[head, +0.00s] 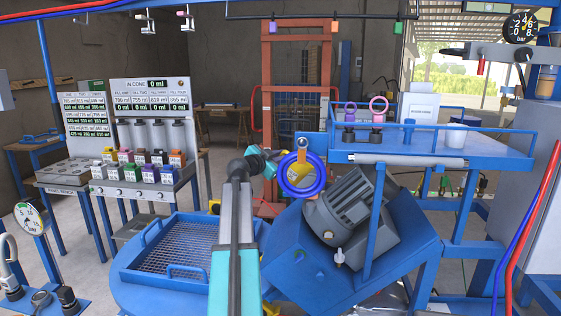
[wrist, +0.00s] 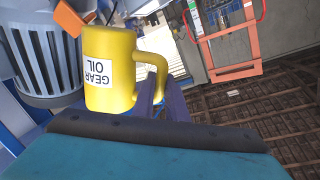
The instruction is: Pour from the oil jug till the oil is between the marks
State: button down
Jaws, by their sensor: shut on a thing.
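The yellow jug (wrist: 108,75) labelled GEAR OIL fills the middle left of the wrist view. Its label appears upside down there, as does the room behind it. My gripper (wrist: 160,85) has its dark fingers at the jug's handle and is shut on it. In the head view my gripper (head: 270,160) is beside a thick blue ring (head: 302,190), just left of it. The jug's mouth, any oil stream and the level marks cannot be made out.
A grey finned motor (head: 348,210) sits on a tilted blue stand right of the ring. A mesh-topped blue tray (head: 180,262) lies left of my arm. A dosing bench (head: 140,192) stands farther left.

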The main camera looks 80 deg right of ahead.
aim_at(287, 152)
jog(key=shift+s+r+m+t+b, duration=0.2)
jog(key=shift+r+m+b, duration=0.25)
jog(key=shift+b, duration=0.75)
jog(key=shift+s+r+m+t+b, duration=0.2)
jog(key=shift+m+b, duration=0.45)
jog(key=shift+b, duration=0.5)
jog(key=shift+a+r+p, duration=0.1)
jog(key=shift+r+p, duration=0.1)
jog(key=shift+p, duration=0.25)
jog(key=shift+s+p, duration=0.15)
jog(key=shift+p, duration=0.15)
jog(key=shift+s+r+m+p, duration=0.1)
jog(key=shift+s+m+p, duration=0.3)
jog(key=shift+m+p, duration=0.75)
jog(key=shift+s+a+m+t+p, duration=0.1)
jog(key=shift+s+m+t+p, duration=0.25)
jog(key=shift+p, duration=0.8)
jog(key=shift+w+n+p, duration=0.15)
jog(key=shift+n+p, duration=0.25)
jog(key=shift+p, duration=0.95)
jog(key=shift+w+f+p, duration=0.15)
jog(key=shift+f+p, duration=0.15)
jog(key=shift+p, duration=0.7)
jog(key=f+n+p, duration=0.1)
jog(key=p, duration=0.2)
jog(key=shift+w, duration=0.35)
jog(key=shift+f, duration=0.15)
